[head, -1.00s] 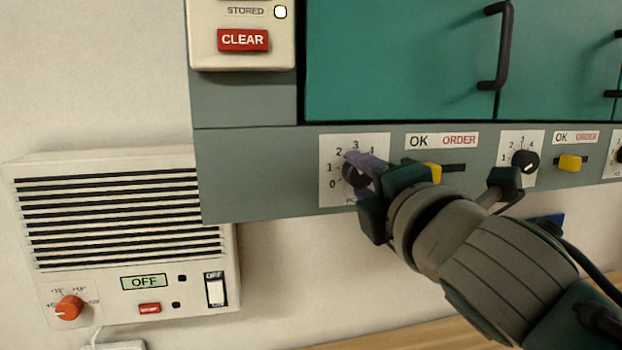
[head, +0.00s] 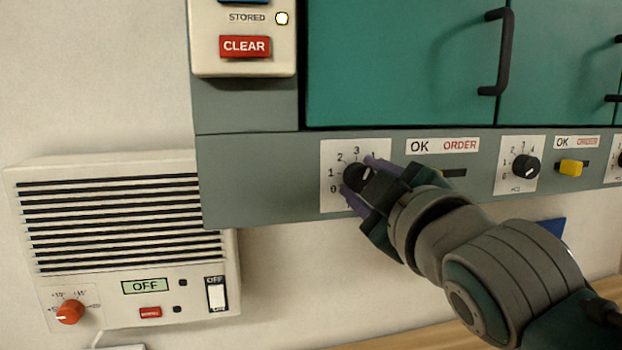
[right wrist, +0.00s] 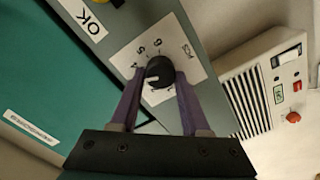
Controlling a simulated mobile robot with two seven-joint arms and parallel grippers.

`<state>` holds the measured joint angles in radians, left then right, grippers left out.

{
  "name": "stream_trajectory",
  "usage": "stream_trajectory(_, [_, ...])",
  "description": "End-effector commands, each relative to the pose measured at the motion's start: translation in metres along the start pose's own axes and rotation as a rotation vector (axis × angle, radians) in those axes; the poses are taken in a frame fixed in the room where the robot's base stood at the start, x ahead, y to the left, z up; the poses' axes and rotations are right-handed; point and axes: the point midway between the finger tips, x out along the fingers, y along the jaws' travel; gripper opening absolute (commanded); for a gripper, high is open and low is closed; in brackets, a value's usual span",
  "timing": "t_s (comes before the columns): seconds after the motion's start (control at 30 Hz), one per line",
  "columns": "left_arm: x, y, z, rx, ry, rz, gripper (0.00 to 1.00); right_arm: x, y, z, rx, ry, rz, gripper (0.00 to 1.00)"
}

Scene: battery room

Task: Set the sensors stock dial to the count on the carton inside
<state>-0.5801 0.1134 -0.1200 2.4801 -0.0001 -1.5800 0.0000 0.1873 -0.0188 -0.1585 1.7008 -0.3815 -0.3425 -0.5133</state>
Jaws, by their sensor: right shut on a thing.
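The stock dial is a black knob (head: 357,176) on a white numbered plate (head: 333,150) under the left teal door. My right gripper (head: 364,178) has its purple fingers on either side of this knob and is shut on it. In the right wrist view the knob (right wrist: 159,72) sits between the two fingertips, with a pale mark on its lower left side. The plate's lower label is partly hidden by the gripper. The teal door (head: 400,60) is closed, so the carton is out of sight. My left gripper is not in view.
A second dial (head: 526,166) and a yellow slider (head: 571,167) sit to the right on the grey rail. An OK/ORDER label (head: 442,146) is above my gripper. A white vented unit (head: 120,235) hangs at lower left. A red CLEAR button (head: 244,46) is at upper left.

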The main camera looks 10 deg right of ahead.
Motion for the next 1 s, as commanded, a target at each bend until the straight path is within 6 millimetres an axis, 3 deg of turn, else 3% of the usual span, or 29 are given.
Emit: stream_trajectory(1.0, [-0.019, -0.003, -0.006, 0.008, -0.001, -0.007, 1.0, 0.0, 0.004, 0.0, 0.965, 0.002, 0.001, 0.0])
